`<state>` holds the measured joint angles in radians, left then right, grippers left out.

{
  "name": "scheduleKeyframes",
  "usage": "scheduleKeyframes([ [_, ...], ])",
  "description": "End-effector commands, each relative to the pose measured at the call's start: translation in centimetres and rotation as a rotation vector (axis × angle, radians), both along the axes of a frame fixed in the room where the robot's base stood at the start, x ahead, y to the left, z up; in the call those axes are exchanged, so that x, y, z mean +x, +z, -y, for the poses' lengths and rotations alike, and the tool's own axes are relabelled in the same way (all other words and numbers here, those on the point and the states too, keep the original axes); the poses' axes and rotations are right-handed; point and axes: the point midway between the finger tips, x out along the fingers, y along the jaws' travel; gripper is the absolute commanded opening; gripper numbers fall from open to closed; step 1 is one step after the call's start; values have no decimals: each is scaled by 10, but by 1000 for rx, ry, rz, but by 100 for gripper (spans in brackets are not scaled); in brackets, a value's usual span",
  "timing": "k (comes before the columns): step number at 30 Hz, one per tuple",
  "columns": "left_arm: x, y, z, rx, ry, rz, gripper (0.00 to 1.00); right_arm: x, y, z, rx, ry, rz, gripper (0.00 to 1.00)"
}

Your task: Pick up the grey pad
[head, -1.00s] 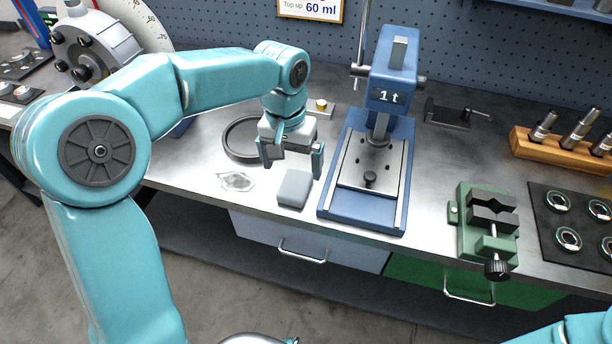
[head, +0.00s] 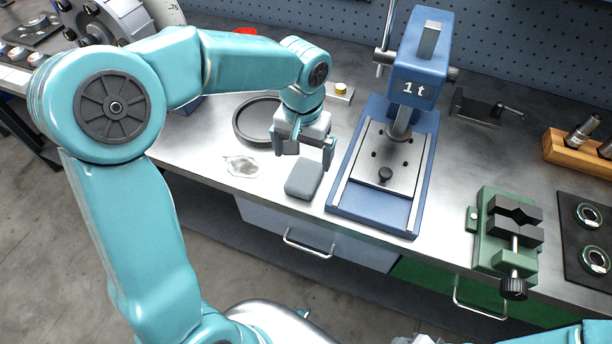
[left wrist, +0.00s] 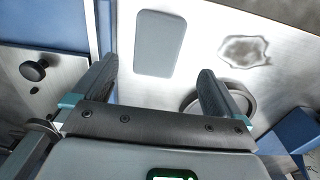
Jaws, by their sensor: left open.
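The grey pad (head: 304,180) is a rounded flat block lying on the metal bench top, between a wet-looking patch and the blue press. My left gripper (head: 303,160) is open and empty, above and just behind the pad. In the left wrist view the pad (left wrist: 160,43) lies ahead of the two spread fingers (left wrist: 158,88), roughly in line with the gap between them, and is not touched. My right gripper is not in view; only a bit of teal arm shows at the lower right of the head view.
The blue press (head: 377,207) marked "1 t" stands close to the right of the pad. A dark ring (head: 240,133) lies behind on the left, and a shiny patch (head: 241,166) left of the pad. A green vise (head: 490,240) stands further right. The bench's front edge is near the pad.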

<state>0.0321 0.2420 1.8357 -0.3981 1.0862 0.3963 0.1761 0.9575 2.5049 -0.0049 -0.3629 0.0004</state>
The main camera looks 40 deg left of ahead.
Motion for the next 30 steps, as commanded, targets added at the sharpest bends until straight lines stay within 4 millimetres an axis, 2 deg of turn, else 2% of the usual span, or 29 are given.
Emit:
scheduleKeyframes([
  [5, 1, -14, 1, 0, -1, -3, 100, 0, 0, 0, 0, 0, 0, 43],
  [13, 2, -55, 5, 0, -1, -4, 100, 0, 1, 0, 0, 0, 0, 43],
  [22, 3, -61, 5, -1, -1, 0, 100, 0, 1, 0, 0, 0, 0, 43],
  [23, 3, -61, 5, -1, -1, 0, 94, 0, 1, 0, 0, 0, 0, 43],
  [27, 3, -61, 5, -1, -1, 0, 48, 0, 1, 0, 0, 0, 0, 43],
  [28, 3, -61, 5, -1, -1, 0, 43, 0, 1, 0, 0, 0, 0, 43],
  [30, 3, -61, 5, -1, -1, 0, 42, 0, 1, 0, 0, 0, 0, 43],
])
